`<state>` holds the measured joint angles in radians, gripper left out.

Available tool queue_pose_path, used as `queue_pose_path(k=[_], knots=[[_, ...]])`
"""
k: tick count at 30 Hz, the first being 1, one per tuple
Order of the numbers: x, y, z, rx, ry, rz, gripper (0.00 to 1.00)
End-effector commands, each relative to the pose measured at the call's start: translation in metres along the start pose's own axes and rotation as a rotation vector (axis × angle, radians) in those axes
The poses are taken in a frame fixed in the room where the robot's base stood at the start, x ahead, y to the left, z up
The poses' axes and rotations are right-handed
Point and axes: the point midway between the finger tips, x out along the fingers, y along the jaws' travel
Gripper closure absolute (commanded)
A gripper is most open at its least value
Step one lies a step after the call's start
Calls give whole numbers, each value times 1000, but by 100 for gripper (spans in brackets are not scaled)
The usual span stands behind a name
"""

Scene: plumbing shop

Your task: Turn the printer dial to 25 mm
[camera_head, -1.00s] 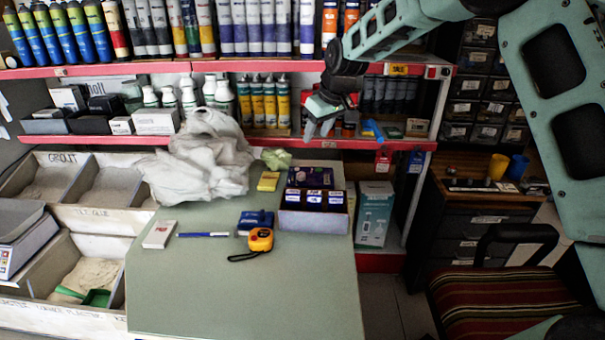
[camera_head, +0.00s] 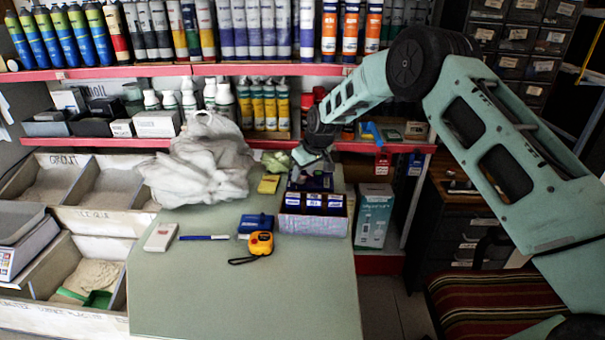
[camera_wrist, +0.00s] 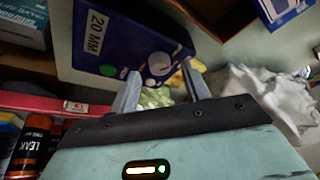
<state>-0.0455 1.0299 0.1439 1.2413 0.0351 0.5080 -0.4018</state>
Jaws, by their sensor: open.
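The printer is a dark blue box (camera_wrist: 115,35) with a white label (camera_wrist: 95,32) reading "20 MM" and a green dot. A pale round dial (camera_wrist: 159,64) sits on its face. In the head view, the printer (camera_head: 318,183) stands at the back of the green counter, partly hidden by my gripper (camera_head: 305,170). In the wrist view, my gripper (camera_wrist: 160,75) is open and empty. Its fingertips point at the printer face, one on each side of the dial. I cannot tell whether they touch it.
A box of blue-labelled packs (camera_head: 313,225) stands directly in front of the printer. An orange tape measure (camera_head: 261,243) is nearer. The counter's front (camera_head: 240,300) is clear.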

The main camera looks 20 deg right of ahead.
Motion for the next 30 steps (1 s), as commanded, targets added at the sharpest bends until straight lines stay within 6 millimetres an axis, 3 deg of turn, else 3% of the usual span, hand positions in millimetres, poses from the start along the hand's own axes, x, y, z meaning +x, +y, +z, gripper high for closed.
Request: queue_pose_path(k=[6,14,15,19,20,30], knots=[[16,0,0,0,0,1,53],[17,0,0,0,1,1,53],[17,0,0,0,1,1,56],[17,0,0,0,1,1,92],[17,0,0,0,1,0,97],[17,-1,0,29,0,13,97]])
